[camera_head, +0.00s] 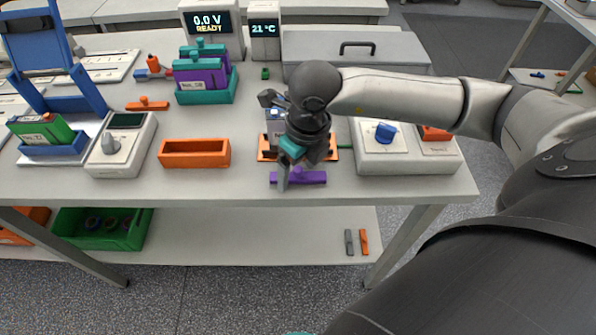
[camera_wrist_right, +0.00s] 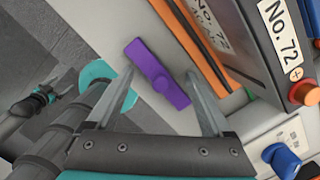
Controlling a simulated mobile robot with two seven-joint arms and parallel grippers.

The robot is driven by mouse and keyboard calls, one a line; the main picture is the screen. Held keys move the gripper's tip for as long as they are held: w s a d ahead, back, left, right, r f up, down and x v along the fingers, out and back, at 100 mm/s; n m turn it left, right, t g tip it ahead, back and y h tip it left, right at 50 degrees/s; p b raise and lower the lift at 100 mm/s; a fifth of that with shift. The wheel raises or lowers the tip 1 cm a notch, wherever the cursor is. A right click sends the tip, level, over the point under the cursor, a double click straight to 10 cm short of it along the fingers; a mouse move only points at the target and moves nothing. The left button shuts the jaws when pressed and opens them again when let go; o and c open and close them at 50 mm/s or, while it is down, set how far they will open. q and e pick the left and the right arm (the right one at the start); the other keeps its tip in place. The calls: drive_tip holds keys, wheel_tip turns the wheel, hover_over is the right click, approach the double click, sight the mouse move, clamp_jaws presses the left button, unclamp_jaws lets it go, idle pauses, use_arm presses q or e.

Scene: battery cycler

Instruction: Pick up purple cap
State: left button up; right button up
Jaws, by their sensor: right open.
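The purple cap (camera_head: 312,178) is a flat bar with a round knob in its middle. It lies near the table's front edge. My right gripper (camera_head: 284,184) points down at it from above, partly covering its left end. In the right wrist view the cap (camera_wrist_right: 152,68) shows between the tips of the two open fingers (camera_wrist_right: 161,76), lying slantwise. Contact cannot be seen. A dark gripper, apparently my left one (camera_wrist_right: 42,98), shows small at the left of the right wrist view; its jaws are unclear.
A battery marked No. 72 (camera_wrist_right: 277,45) in an orange tray (camera_head: 334,152) stands just behind the cap. A white box with a blue knob (camera_head: 385,133) stands to the right, an empty orange tray (camera_head: 195,153) to the left. The table's front edge is close.

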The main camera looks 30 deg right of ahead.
clamp_jaws()
idle(0.7)
